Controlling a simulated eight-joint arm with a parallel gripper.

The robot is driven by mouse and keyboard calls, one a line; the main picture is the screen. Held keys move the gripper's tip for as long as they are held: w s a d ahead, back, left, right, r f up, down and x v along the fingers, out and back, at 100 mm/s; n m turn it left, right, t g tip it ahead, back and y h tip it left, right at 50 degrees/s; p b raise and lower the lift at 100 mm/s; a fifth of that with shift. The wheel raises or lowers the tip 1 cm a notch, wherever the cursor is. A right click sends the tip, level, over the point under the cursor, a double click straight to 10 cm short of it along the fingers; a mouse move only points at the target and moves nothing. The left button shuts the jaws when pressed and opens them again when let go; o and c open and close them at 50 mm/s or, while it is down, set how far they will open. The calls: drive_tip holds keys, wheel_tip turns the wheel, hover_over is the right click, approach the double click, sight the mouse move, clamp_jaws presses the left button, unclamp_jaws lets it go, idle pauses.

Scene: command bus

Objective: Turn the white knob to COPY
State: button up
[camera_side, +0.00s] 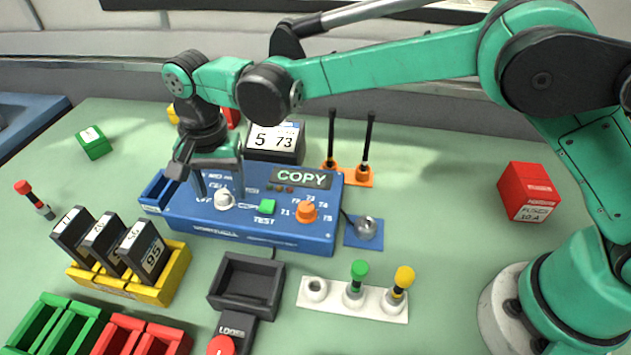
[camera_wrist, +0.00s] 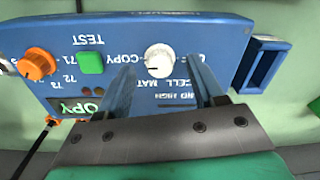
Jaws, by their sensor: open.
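The white knob (camera_side: 224,200) sits on the blue panel (camera_side: 285,236), left of the green TEST button (camera_side: 267,206). In the wrist view the knob (camera_wrist: 159,60) is seen from above with upside-down labels, COPY printed on its left. A small mark shows on its rim, but I cannot tell surely which label it points to. My gripper (camera_side: 219,190) is open and reaches down at the knob. In the wrist view its two fingers (camera_wrist: 160,72) stand on either side of the knob with gaps; no contact is clear.
An orange knob (camera_side: 306,211) and a lit COPY display (camera_side: 302,178) are on the same panel. A blue open holder (camera_side: 160,188) adjoins its left end. A yellow rack (camera_side: 150,290) with black modules, a dark tray (camera_side: 247,282) and a white peg strip (camera_side: 352,299) stand in front.

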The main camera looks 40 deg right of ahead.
sight(223, 194)
drive_tip(key=shift+r, duration=2.45)
drive_tip(key=shift+d+r, duration=0.15)
drive_tip(key=shift+d, duration=0.1)
drive_tip(key=s+d+r+n+t, duration=0.2)
drive_tip(key=d+r, duration=0.1)
drive_tip(key=d, duration=0.4)
drive_tip(key=s+d+r+n+t, duration=0.1)
drive_tip(key=s+d+r, duration=0.15)
drive_tip(key=d, duration=0.45)
drive_tip(key=s+d+f+n+t, duration=0.3)
drive_tip(key=s+d+t, duration=0.1)
drive_tip(key=s+d, duration=0.3)
drive_tip(key=d, duration=0.2)
drive_tip(key=shift+s+d+n, duration=0.3)
drive_tip(key=shift+s+n, duration=0.1)
